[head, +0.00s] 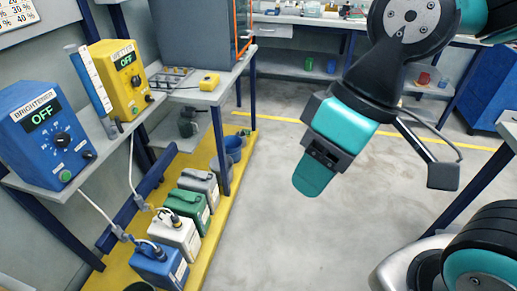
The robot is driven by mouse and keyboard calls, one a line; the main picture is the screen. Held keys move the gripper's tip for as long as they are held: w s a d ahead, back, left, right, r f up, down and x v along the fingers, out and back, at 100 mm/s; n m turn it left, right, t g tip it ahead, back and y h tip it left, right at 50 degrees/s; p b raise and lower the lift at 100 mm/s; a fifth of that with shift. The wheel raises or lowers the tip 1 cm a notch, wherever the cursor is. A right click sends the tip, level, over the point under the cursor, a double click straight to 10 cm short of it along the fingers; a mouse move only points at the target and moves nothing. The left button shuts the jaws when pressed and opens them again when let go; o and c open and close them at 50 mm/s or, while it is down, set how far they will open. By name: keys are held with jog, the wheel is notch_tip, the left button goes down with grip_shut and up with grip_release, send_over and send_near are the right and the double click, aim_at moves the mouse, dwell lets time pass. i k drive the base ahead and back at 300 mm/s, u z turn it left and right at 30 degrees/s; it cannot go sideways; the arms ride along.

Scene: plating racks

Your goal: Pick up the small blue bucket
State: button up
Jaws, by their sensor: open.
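A small blue bucket (234,147) stands on the yellow platform at the left centre of the head view, close to a rack post.
Blue, white, green and grey jugs (186,212) line the yellow platform (215,220). A blue control box (45,135) and a yellow one (120,80) sit on the shelf above. A yellow pendant (209,81) lies on the bench. The grey floor (290,235) is clear.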

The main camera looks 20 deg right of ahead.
aim_at(234, 145)
jog(key=z, duration=0.55)
jog(key=i, duration=1.05)
jog(key=z, duration=0.5)
jog(key=i, duration=1.25)
jog(key=u, duration=0.85)
jog(key=i, duration=1)
jog(key=u, duration=0.7)
